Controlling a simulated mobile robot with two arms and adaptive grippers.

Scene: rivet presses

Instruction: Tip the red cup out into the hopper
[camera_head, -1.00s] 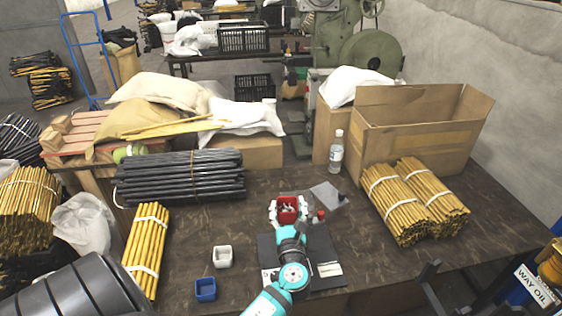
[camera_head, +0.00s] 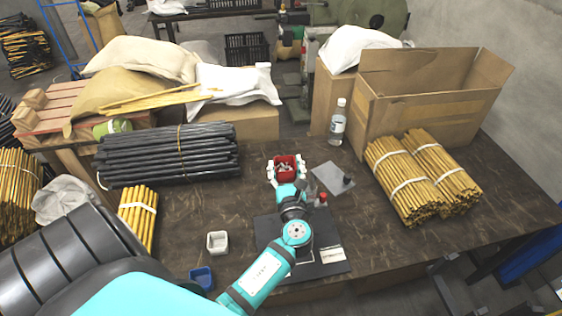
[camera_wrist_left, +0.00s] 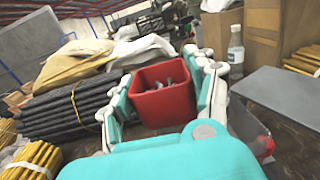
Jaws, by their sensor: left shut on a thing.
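My left gripper (camera_head: 286,170) is shut on the red cup (camera_head: 285,163), with white and teal fingers on its two sides. The cup looks upright, open end up, with several small grey pieces inside. It also shows between the fingers in the left wrist view (camera_wrist_left: 162,102). How high the cup is above the table is hard to tell. A grey plate-like thing (camera_head: 330,178) is just right of the cup, with red and black knobs beside it. I cannot tell whether it belongs to the hopper. My right gripper is not in view.
A white cup (camera_head: 217,242) and a blue cup (camera_head: 202,277) stand left of my arm. A dark mat (camera_head: 335,270) lies under the forearm. Black rods (camera_head: 170,155) lie left, yellow rods (camera_head: 405,180) right, a bottle (camera_head: 338,123) behind. Bare table lies between cup and white cup.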

